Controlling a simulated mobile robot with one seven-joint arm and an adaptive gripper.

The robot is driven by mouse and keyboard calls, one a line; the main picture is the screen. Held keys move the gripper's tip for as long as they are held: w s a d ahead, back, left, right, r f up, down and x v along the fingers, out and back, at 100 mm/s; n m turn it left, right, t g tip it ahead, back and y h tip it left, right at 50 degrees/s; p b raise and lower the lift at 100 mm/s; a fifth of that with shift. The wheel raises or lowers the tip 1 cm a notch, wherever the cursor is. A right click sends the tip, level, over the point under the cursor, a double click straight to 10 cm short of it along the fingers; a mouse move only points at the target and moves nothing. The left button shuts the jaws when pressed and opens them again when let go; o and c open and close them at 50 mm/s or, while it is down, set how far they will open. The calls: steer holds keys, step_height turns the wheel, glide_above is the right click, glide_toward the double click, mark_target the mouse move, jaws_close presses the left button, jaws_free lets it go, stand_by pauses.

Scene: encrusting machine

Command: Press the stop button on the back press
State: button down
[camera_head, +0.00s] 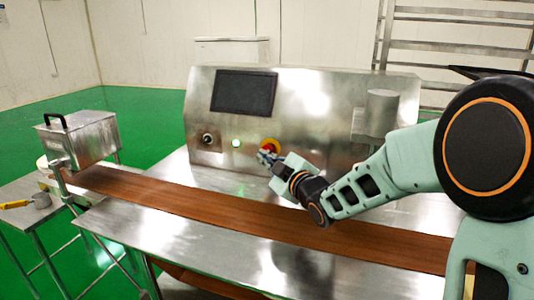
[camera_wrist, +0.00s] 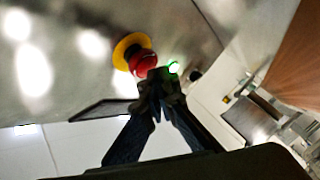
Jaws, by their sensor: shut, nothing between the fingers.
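The stop button is a red knob on a yellow round plate (camera_head: 269,145), on the front panel of the steel press (camera_head: 300,110) at the back of the table. In the wrist view the red knob (camera_wrist: 142,63) sits just beyond the fingertips. My gripper (camera_head: 266,154) is shut and empty, with its tips right at the button and covering its lower part in the head view. In the wrist view the fingertips (camera_wrist: 157,80) overlap the knob's edge; I cannot tell whether they touch it.
Left of the button are a lit green button (camera_head: 236,143), a black knob (camera_head: 208,139) and a dark screen (camera_head: 244,92). A brown conveyor belt (camera_head: 190,198) runs in front of the press, under my arm. A steel box with a handle (camera_head: 83,138) stands at the left.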

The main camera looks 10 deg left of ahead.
steer(key=shift+w+d, duration=0.1)
steer(key=shift+w, duration=0.35)
stand_by(0.3)
steer(key=shift+s+b, duration=0.6)
steer(key=shift+s, duration=0.3)
steer(key=shift+s+a+b, duration=0.25)
steer(key=shift+s+b, duration=0.2)
steer(key=shift+s, duration=0.8)
steer(key=shift+s+a+b, duration=0.25)
steer(key=shift+s+b, duration=0.2)
steer(key=shift+s, duration=0.8)
